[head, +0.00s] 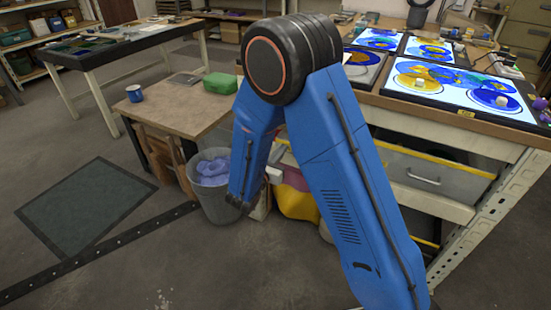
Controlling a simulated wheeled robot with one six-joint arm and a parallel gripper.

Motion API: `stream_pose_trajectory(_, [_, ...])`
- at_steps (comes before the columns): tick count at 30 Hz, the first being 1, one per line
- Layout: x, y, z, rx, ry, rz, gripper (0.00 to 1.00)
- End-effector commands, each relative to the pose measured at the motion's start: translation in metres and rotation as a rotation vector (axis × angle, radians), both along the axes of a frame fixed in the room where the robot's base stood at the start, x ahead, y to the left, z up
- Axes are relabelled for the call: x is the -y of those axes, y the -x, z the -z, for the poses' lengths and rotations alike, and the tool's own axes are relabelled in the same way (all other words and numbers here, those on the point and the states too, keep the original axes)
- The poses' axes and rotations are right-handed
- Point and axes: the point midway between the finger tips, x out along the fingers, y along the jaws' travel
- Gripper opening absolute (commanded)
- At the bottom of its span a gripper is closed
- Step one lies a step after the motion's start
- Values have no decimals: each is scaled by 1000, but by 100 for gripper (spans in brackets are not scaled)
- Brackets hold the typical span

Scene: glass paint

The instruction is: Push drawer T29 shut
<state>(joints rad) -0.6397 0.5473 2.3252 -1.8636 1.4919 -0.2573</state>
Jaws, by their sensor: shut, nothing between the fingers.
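A grey drawer front (436,174) with a silver handle (423,179) and a yellow strip along its top shows under the light table on the right. I can read no T29 label on it, so I cannot tell whether it is drawer T29. How far it stands out is unclear, since my blue arm covers its left part. My arm bends at the top middle, and its forearm reaches down in front of the bin. The fingers of my gripper do not show. A small pale block shows beside the forearm; I cannot tell what it is.
The light table (440,122) carries lit panels with blue and yellow glass. A grey bin (218,207) with purple cloth stands left of it, by a wooden bench (180,115) with a blue mug (134,93) and green box (220,83). The floor at front left is clear around a dark mat (88,205).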

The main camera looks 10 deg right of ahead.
Motion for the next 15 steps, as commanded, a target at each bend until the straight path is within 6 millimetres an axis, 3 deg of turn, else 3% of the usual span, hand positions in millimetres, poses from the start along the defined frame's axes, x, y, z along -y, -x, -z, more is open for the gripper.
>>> stream_pose_trajectory(6, [11,-14,0,-1,-1,1,0])
stream_pose_trajectory(15, [13,-17,0,-1,-1,0,0])
